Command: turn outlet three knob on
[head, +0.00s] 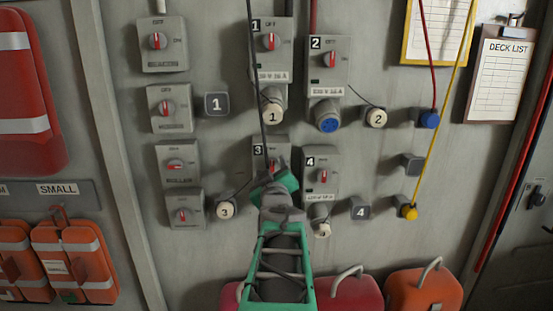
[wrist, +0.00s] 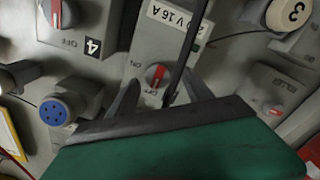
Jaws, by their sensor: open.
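The outlet three box (head: 257,151) is a grey switch box marked 3 in the head view, mostly covered by my gripper. Its red-marked knob (wrist: 156,76) shows in the middle of the wrist view, with the red mark pointing toward OFF; ON is to the left in that picture. My gripper (head: 271,172) is open in front of this box. In the wrist view the dark fingers of my gripper (wrist: 163,84) stand apart, one either side of the knob. I cannot tell whether they touch it.
Outlet four (head: 320,178) is close at the right, outlet two (head: 328,70) and outlet one (head: 270,45) above. A dark cord (head: 254,75) hangs over outlet three.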

